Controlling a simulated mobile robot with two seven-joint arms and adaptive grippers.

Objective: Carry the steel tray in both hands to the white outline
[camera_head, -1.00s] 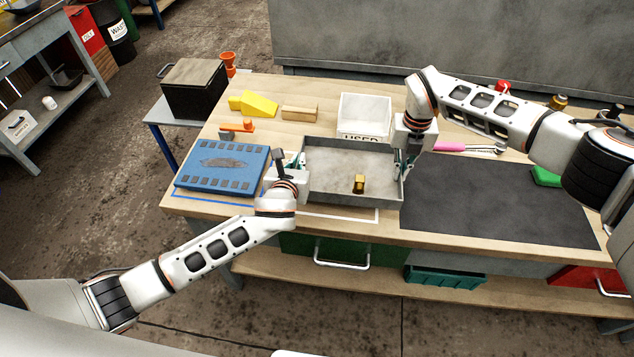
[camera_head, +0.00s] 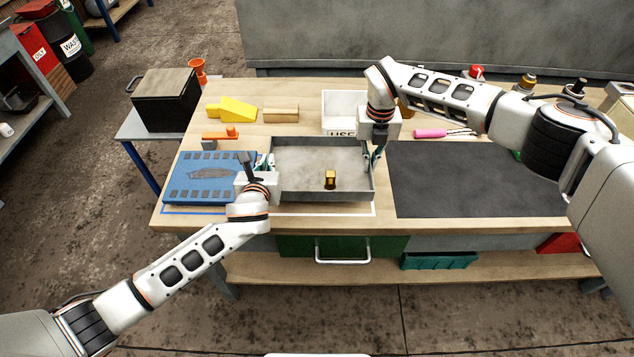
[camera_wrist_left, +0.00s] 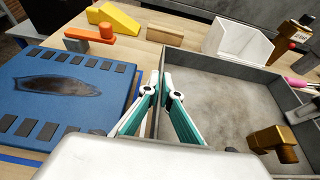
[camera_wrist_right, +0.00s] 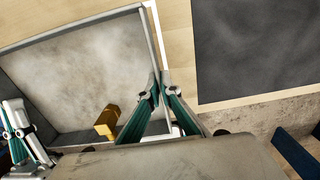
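The grey steel tray (camera_head: 291,197) is over the white outline (camera_head: 340,210), whose front line and front right corner show. A small brass part (camera_head: 330,179) is inside the tray. My left gripper (camera_head: 265,163) is shut on the tray's left wall; its fingers (camera_wrist_left: 160,92) straddle that wall. My right gripper (camera_head: 374,156) is shut on the right wall, its fingers (camera_wrist_right: 160,92) on either side of it. A white line (camera_wrist_right: 151,12) runs close along the tray's right wall. I cannot tell whether the tray touches the table.
A blue plate (camera_head: 208,178) lies close to the left of the tray. A white bin (camera_head: 343,105) stands right behind the tray. A dark mat (camera_head: 475,180) lies to the right. Yellow, wooden and orange pieces (camera_head: 237,109) lie at the back left.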

